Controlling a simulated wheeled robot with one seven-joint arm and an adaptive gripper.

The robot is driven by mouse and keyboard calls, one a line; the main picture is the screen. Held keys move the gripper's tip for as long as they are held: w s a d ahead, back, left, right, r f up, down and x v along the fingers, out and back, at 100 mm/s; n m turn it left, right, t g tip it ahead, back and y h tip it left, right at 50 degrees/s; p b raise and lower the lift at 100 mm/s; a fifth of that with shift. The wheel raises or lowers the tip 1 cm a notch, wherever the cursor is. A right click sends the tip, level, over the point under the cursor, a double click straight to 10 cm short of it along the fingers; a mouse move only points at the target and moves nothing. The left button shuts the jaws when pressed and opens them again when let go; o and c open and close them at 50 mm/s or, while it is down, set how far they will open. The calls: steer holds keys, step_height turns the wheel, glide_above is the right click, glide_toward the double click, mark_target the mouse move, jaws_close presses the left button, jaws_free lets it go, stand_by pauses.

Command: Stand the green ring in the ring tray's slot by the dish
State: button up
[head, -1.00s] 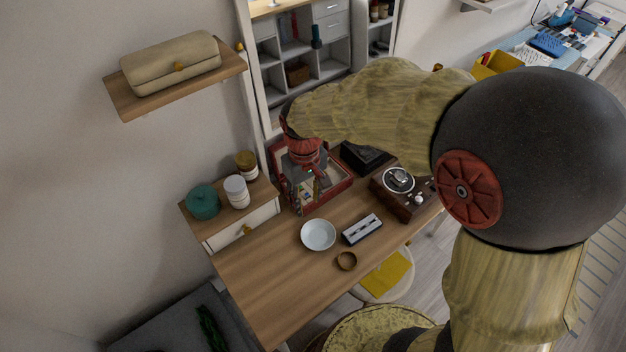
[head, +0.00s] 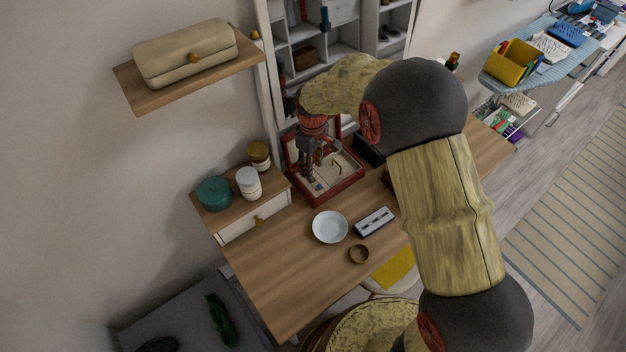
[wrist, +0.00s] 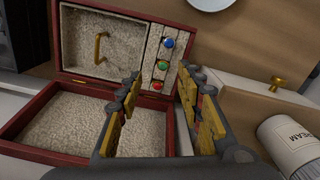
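The green ring (wrist: 163,65) sits in a pale padded ring holder in the open red jewelry box (wrist: 100,15), between a blue ring (wrist: 168,43) and a red ring (wrist: 157,86). My gripper (wrist: 160,76) is open and empty above the box, its fingertips spread either side of the ring row. In the head view my gripper (head: 312,166) hangs over the box (head: 338,190). The ring tray (head: 375,221), pale with dark slots, lies on the desk right of the white dish (head: 330,227). The dish's edge also shows in the wrist view (wrist: 210,4).
A small wooden bowl (head: 359,254) stands in front of the tray. A white jar (head: 248,183), a teal pot (head: 214,194) and a brown-lidded jar (head: 259,155) stand on the side drawer unit at left. The desk's front left is clear.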

steer(key=f, duration=0.1)
steer(key=f+b, duration=0.1)
steer(key=f, duration=0.3)
steer(key=shift+s+b, duration=0.25)
steer(key=shift+b, duration=0.1)
steer(key=shift+r, duration=0.1)
steer(key=shift+c, duration=0.3)
steer(key=c, duration=0.8)
